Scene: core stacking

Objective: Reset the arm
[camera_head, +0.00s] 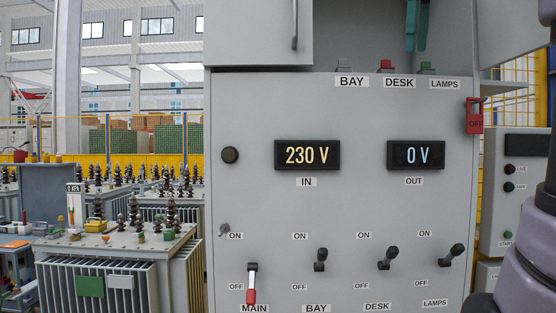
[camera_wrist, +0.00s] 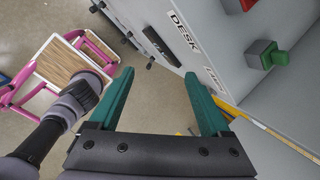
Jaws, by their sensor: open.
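My gripper (camera_wrist: 158,76) is open in the wrist view, with two green fingers apart and nothing between them. In the head view its teal fingers (camera_head: 417,24) point down at the top, above the shelf and near the LAMPS label (camera_head: 444,85). A green piece (camera_head: 427,67) stands on the shelf just below them, apart from the fingertips as far as I can tell. It also shows in the wrist view (camera_wrist: 267,55), right of the fingers. A red piece (camera_head: 386,65) and a grey piece (camera_head: 344,64) stand to its left. My upper arm links are mostly out of view.
The grey cabinet front (camera_head: 260,200) has an IN display (camera_head: 307,155) reading 230 V and an OUT display (camera_head: 416,155) reading 0 V. Its MAIN lever (camera_head: 252,283) hangs down with a red end. The other levers tilt upward. An open door (camera_head: 255,30) is at upper left.

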